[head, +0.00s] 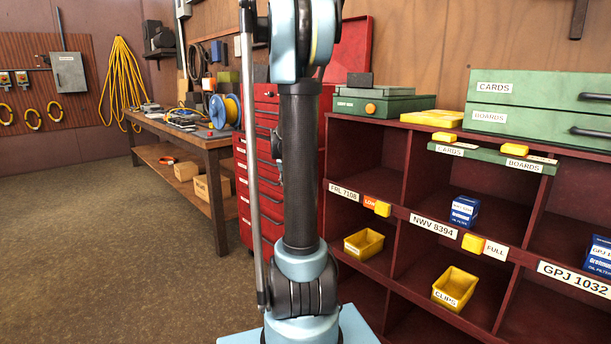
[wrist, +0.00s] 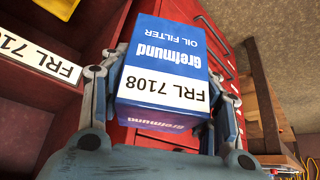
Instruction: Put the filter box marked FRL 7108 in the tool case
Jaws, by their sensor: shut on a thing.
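The blue and white filter box marked FRL 7108 (wrist: 165,70) is between the fingers of my gripper (wrist: 165,95) in the wrist view. My gripper and the box do not show in the head view, where my arm stands in the middle. A raised red lid (head: 351,48) stands behind my arm, above the red drawer cabinet (head: 264,160); I cannot tell whether it belongs to the tool case.
The dark red shelf (head: 405,200) at right has an FRL 7108 label (head: 344,191) under an empty-looking compartment. Other blue boxes (head: 464,211) and yellow bins (head: 364,244) sit in it. Green cases (head: 385,103) lie on top. A workbench (head: 185,130) stands left; floor is clear.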

